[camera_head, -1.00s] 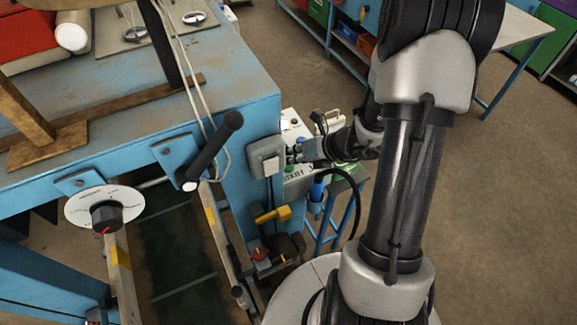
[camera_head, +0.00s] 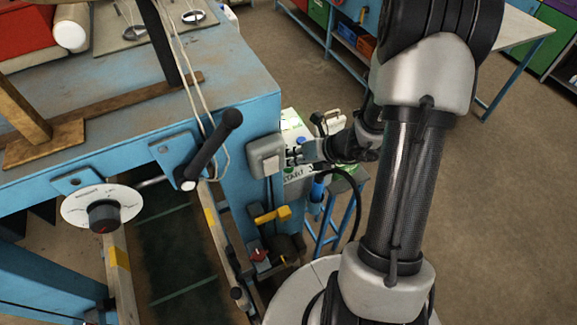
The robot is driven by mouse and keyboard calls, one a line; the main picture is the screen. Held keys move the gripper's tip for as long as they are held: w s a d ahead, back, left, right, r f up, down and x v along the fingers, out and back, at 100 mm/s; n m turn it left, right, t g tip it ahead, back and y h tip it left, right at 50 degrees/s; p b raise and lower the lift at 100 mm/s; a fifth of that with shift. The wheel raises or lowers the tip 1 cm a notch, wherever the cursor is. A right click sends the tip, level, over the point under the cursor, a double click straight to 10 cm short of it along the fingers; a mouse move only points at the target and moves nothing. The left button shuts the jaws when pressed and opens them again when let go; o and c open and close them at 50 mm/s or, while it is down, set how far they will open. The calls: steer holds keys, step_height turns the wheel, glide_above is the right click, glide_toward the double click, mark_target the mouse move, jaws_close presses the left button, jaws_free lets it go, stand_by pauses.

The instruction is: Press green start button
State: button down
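A grey box (camera_head: 266,156) with a pale front plate is fixed to the right side of the blue machine frame. My gripper (camera_head: 292,157) is just right of this box, its dark fingers pointing left towards it. The fingers are small and I cannot tell whether they touch the box or are open or shut. Below the gripper is a pale panel lettered START (camera_head: 299,174), partly covered, with a small green spot (camera_head: 287,170) at its left. I cannot tell whether this spot is the button.
A black lever (camera_head: 213,148) and a white dial (camera_head: 103,207) stick out from the blue machine (camera_head: 262,100). A yellow handle (camera_head: 273,215) and a black cable (camera_head: 351,205) are below the gripper. Open floor (camera_head: 510,200) lies to the right.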

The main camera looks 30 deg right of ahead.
steer(key=shift+r, duration=0.15)
steer(key=shift+r+p, duration=0.7)
steer(key=shift+p, duration=0.05)
steer(key=shift+r, duration=0.1)
step_height(320, 180, up, 5)
steer(key=p, duration=0.4)
steer(key=shift+s, duration=0.1)
stand_by(3.7)
